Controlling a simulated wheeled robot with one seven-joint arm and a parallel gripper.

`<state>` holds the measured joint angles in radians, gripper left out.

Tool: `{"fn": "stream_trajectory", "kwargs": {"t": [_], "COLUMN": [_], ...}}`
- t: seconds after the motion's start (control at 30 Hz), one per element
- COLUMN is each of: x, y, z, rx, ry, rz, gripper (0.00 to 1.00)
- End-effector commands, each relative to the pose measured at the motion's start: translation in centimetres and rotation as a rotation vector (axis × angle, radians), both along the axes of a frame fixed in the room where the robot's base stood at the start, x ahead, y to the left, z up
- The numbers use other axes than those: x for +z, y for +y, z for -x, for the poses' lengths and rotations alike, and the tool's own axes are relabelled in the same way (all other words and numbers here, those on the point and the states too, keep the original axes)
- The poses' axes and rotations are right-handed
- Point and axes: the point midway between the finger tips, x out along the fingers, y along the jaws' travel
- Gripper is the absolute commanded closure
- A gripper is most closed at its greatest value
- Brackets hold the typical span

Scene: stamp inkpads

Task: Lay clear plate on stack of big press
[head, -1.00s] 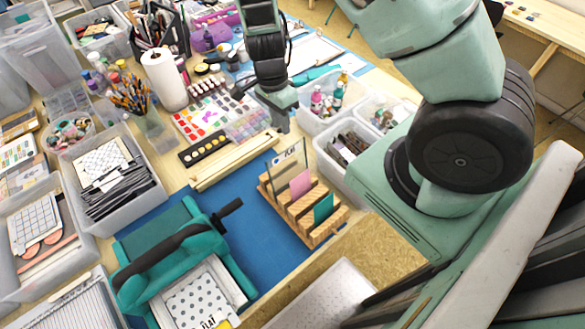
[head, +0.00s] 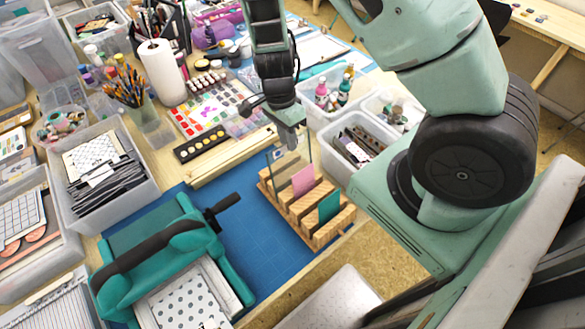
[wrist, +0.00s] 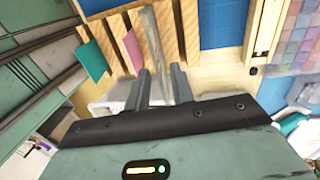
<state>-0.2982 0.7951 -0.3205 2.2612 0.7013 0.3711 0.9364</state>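The clear plate (head: 291,165) stands upright in the back slot of a wooden rack (head: 299,226). In the wrist view the plate (wrist: 157,45) shows nearly edge-on and runs between my two fingers. My gripper (head: 291,143) is at the plate's top edge; in the wrist view its fingers (wrist: 162,84) are apart, one on each side of the plate, with a gap visible. The big press (head: 160,238) is teal with a black handle, at the lower left. On its bed lies a stack with a white polka-dot sheet (head: 190,306) on top, partly cut off by the frame.
A pink card (head: 303,180) and a teal card (head: 329,206) stand in the rack beside the plate. Clear bins (head: 352,147) stand to its right, and a paint palette (head: 205,108) lies behind. The blue mat (head: 255,235) between rack and press is clear.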

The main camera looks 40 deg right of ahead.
Motion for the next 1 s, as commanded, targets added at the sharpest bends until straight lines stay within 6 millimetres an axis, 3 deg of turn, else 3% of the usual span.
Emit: {"fn": "stream_trajectory", "kwargs": {"t": [0.07,0.13,0.17,0.47,1.0], "x": [0.0,0.0,0.0,0.5,4.5], "y": [0.0,0.0,0.0,0.0,0.0], "z": [0.0,0.0,0.0,-0.1,-0.7], "rx": [0.0,0.0,0.0,0.0,0.0], "ry": [0.0,0.001,0.001,0.0,0.0], "rz": [0.0,0.0,0.0,0.0,0.0], "gripper": [0.76,0.96,1.0,1.0,1.0]}}
